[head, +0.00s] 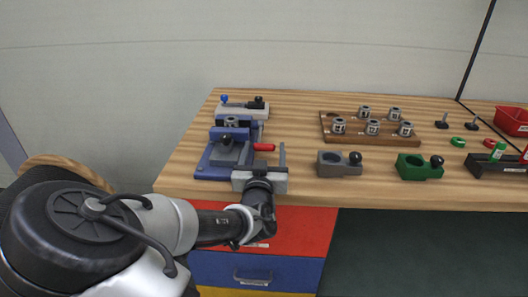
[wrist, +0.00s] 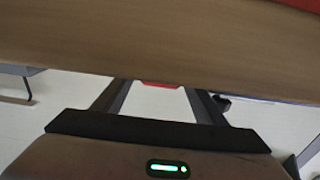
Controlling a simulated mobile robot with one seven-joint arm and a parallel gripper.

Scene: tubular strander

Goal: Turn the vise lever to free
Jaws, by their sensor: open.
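The blue and grey vise (head: 222,158) sits at the table's left end. Its lever has a red grip (head: 264,147) that points right. My gripper (head: 261,155) is at the table's front edge, in front of the vise's right side. Its fingers point away from me, apart, with the red grip appearing between them in the head view. In the wrist view my gripper (wrist: 158,88) is open, and a small red patch (wrist: 158,84) shows between the fingertips. I cannot tell whether the fingers touch the lever. My gripper hides the vise's near right corner.
A grey holder (head: 338,165) and a green holder (head: 417,168), each with a black knob, stand to the right. Behind them is a wooden board (head: 327,132) with several metal parts. Drawers (head: 290,232) lie below the table. Bare tabletop (head: 290,120) separates vise and board.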

